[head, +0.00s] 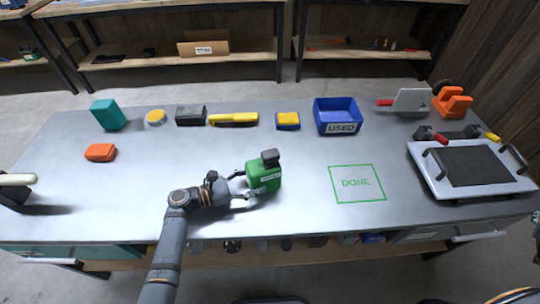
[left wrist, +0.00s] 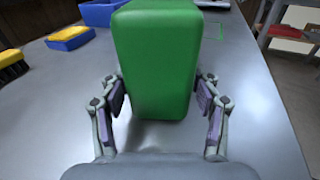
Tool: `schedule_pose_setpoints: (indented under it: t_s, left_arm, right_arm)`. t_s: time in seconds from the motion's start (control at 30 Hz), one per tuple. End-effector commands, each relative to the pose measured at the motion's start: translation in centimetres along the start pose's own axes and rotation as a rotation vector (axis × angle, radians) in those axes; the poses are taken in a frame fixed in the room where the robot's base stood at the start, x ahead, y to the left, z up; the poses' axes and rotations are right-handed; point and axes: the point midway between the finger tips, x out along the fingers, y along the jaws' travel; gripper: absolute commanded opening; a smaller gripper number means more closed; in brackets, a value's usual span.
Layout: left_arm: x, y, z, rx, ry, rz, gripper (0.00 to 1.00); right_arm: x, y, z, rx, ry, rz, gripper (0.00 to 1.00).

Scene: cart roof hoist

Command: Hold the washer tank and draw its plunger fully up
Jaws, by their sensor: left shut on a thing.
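My left gripper (head: 242,186) is shut on the tank from the left, one finger on each side. In the left wrist view, the tank (left wrist: 158,60) fills the middle between the finger pads (left wrist: 160,100); the plunger is out of that view. A dark sliver at the right edge of the head view looks like part of my right gripper (head: 537,238), cut off by the frame.
A green DONE square (head: 357,183) lies empty right of the tank. A blue USED bin (head: 338,115) stands behind it. A grey roof panel tray (head: 470,170) is at the right. A yellow brush (head: 233,119) and other small items line the back. Bench between is clear.

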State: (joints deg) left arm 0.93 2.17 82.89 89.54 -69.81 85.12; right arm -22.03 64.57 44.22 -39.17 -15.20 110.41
Motion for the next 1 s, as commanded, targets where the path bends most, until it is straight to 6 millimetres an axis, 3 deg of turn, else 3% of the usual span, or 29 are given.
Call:
schedule_pose_setpoints:
  t_s: [0.03,0.2,0.37,0.67,0.73,0.8,1.0]
  left_arm:
    - [0.0,0.0,-0.1,-0.001,0.001,0.0,0.33]
    - [0.0,0.0,-0.1,-0.001,0.001,0.0,0.33]
    - [0.0,0.0,-0.1,-0.001,0.001,0.0,0.33]
    - [0.0,0.0,-0.1,-0.001,0.001,0.001,0.33]
    - [0.0,0.0,-0.1,-0.001,0.001,0.001,0.33]
    - [0.0,0.0,-0.1,-0.001,0.001,0.0,0.33]
    - [0.0,0.0,-0.1,-0.001,0.001,0.0,0.32]
  right_arm:
    - [0.3,-1.6,-2.7,0.001,0.04,-0.021,0.55]
    - [0.6,-6.4,-11.4,-0.039,0.17,-0.078,0.55]
    - [-0.4,-9.5,-20.1,-0.085,0.305,-0.104,0.55]
    - [-5.1,-11.9,-36.8,-0.165,0.57,-0.075,0.55]
    - [-7.1,-13.7,-39.9,-0.163,0.616,-0.042,0.55]
    - [-8.3,-17.8,-39.1,-0.146,0.564,-0.017,0.55]
    - [-11.1,-27.4,-33.3,-0.189,0.306,-0.086,0.55]
